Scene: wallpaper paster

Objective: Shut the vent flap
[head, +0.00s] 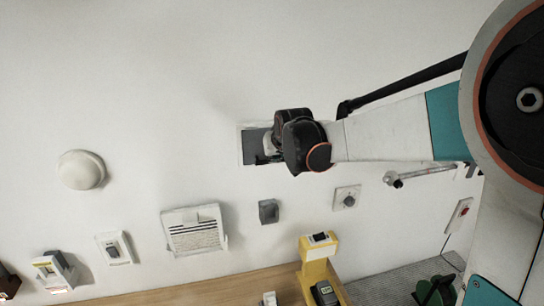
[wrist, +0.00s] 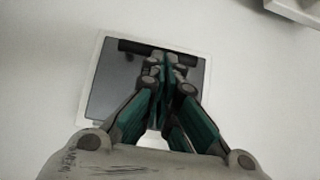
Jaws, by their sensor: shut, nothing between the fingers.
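A white louvred vent (head: 194,238) is on the wall in the head view, left of and below my gripper. A pale flap-like plate (head: 190,214) shows at its upper part; how far it stands open I cannot tell. My gripper (head: 263,156) is in front of a dark grey panel in a white frame (head: 244,147), apart from the vent. In the wrist view, my gripper (wrist: 164,60) is shut and empty, its fingertips over the grey panel (wrist: 110,85) near a black bar (wrist: 140,48). Whether they touch the panel is unclear. The fingers hide part of it.
Below my gripper are a small grey box (head: 268,211) and a knob plate (head: 347,197). A round white dome (head: 82,170) is at left. A yellow stand (head: 314,262) rises from a wooden bench (head: 230,287). A rail (head: 425,173) is at right. Bare wall lies above.

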